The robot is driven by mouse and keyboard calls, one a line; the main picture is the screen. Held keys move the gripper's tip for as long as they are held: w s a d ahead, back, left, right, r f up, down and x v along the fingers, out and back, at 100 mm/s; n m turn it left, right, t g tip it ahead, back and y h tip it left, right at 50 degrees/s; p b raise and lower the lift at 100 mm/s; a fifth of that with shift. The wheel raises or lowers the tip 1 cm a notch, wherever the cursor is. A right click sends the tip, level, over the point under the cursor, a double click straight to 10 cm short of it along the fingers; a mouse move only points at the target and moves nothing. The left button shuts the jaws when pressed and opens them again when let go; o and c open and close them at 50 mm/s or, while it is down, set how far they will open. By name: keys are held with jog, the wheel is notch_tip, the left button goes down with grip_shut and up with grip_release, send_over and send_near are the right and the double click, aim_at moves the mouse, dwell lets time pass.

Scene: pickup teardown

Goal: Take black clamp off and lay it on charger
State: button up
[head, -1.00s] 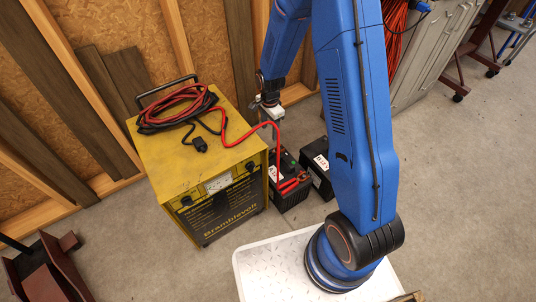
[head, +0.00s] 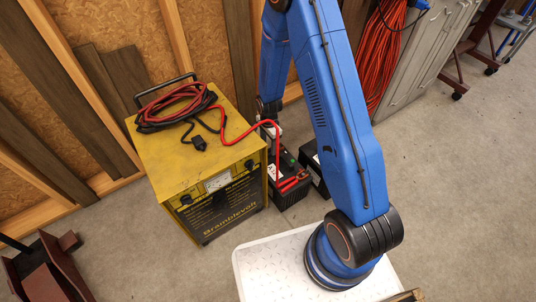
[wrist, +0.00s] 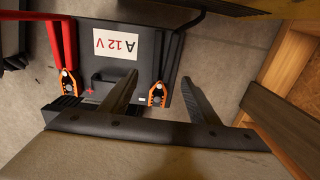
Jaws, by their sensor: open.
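The black clamp (wrist: 158,92), with copper-coloured jaws and dark handles, sits at one end of a battery (wrist: 95,70) labelled "A 12 V" in the wrist view. My gripper (wrist: 158,79) is open, its two fingers on either side of this clamp with gaps showing. A red clamp (wrist: 69,84) grips the battery's other end, by a red plus mark. In the head view the yellow charger (head: 165,165) stands left of the battery (head: 290,194). The black clamp is not visible there, and my gripper is mostly hidden behind the charger and cable.
Coiled red and black cables (head: 175,108) and a small black piece (head: 200,142) lie on the charger, leaving its front top bare. The red lead (head: 277,150) arches to the battery. A second black battery (head: 314,176) stands close on the right. Wooden studs and boards stand behind.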

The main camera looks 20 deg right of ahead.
aim_at(269, 153)
jog(key=shift+w+a+f, duration=0.1)
jog(key=shift+f, duration=2.5)
jog(key=c, duration=1.3)
jog(key=shift+r, duration=0.2)
